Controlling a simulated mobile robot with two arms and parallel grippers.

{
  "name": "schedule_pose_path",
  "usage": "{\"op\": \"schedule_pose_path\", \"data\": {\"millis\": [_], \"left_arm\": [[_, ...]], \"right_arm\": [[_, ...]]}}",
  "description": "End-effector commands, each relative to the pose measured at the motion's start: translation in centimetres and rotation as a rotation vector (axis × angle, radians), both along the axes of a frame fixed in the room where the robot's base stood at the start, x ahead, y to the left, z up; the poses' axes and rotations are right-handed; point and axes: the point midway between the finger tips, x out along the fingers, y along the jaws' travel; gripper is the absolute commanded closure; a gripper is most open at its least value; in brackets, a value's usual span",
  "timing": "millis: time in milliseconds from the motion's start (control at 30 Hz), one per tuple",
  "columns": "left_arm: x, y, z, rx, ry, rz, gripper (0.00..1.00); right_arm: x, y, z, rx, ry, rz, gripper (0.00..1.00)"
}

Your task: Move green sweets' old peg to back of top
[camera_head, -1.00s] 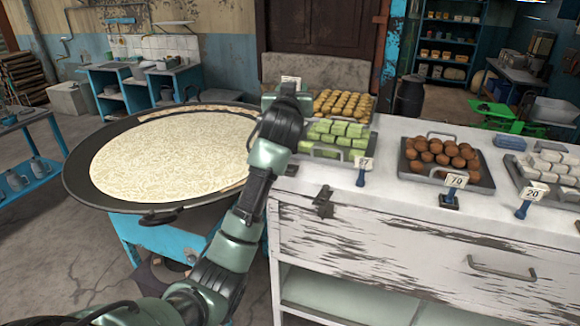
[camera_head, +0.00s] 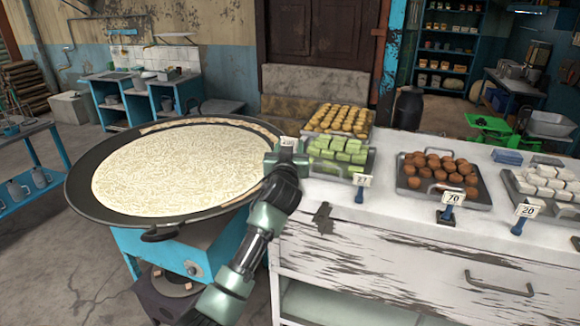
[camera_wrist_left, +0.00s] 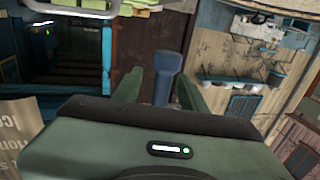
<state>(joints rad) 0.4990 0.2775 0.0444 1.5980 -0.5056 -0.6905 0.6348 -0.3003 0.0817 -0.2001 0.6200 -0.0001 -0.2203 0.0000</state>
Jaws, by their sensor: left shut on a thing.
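The green sweets (camera_head: 338,147) lie in rows on a metal tray (camera_head: 357,170) near the left end of the white counter. A blue peg (camera_head: 360,190) with a price tag stands in front of this tray. My left gripper (camera_head: 287,156) is at the left of the green sweets, by the counter's left edge. It is shut on another blue peg (camera_wrist_left: 166,84), which shows between the fingers in the left wrist view. A small white tag (camera_head: 289,142) shows just above the gripper. My right gripper is not in view.
A wide black pan (camera_head: 105,214) of pale milk stands left of the counter, close to my left arm. Yellow sweets (camera_head: 340,118) sit behind the green ones. Brown sweets (camera_head: 438,168) and white sweets (camera_head: 548,183) are to the right, with tagged pegs in front.

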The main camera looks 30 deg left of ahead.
Motion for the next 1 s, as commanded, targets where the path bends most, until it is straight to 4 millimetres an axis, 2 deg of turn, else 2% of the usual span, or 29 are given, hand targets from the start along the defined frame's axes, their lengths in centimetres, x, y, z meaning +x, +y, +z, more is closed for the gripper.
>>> {"op": "schedule_pose_path", "data": {"millis": [100, 267, 500, 933, 967, 1000], "left_arm": [[0.0, 0.0, -2.2, 0.000, 0.002, -0.001, 0.98], [0.0, 0.1, -3.5, -0.002, -0.001, 0.001, 0.98], [0.0, 0.0, -6.8, -0.002, 0.000, 0.000, 0.98], [0.0, 0.0, -7.7, -0.001, -0.003, 0.000, 0.98], [0.0, 0.0, -7.5, -0.001, -0.002, 0.000, 0.50], [0.0, 0.0, -7.5, -0.001, -0.002, 0.000, 0.38]], "right_arm": [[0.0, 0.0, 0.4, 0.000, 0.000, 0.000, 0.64], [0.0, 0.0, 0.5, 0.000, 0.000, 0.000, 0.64], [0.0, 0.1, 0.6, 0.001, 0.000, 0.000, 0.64], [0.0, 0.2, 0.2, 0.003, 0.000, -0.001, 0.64], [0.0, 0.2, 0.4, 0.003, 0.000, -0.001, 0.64], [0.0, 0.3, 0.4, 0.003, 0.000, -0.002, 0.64]]}}
